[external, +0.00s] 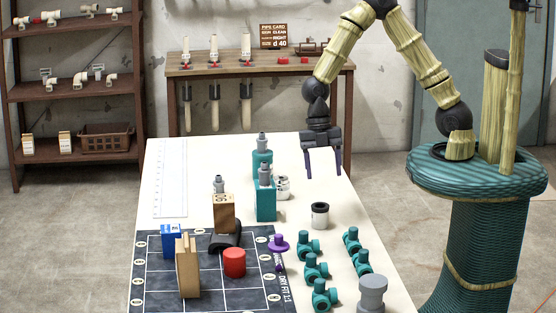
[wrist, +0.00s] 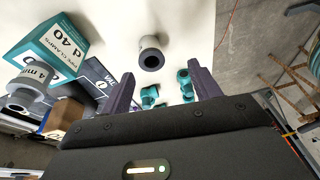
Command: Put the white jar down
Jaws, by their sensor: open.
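A white jar (external: 320,215) with a dark top stands upright on the white table, right of the teal boxes. In the wrist view a pale cylinder with a dark round opening (wrist: 151,58), which looks like this jar, lies beyond the fingertips, roughly between them. My gripper (external: 323,172) is open and empty, above the table and behind the jar in the external view. Its two fingers also show in the wrist view (wrist: 162,82), apart from the jar. A second small white container (external: 283,188) with dark marks is partly hidden behind a teal box.
Teal clamp boxes (external: 266,204) with grey fittings on top stand left of the jar. Several teal pipe fittings (external: 315,267) and a grey flanged piece (external: 372,293) lie in front. A dark gridded mat (external: 150,290) holds a red cylinder (external: 234,262). The table's right edge near the jar is clear.

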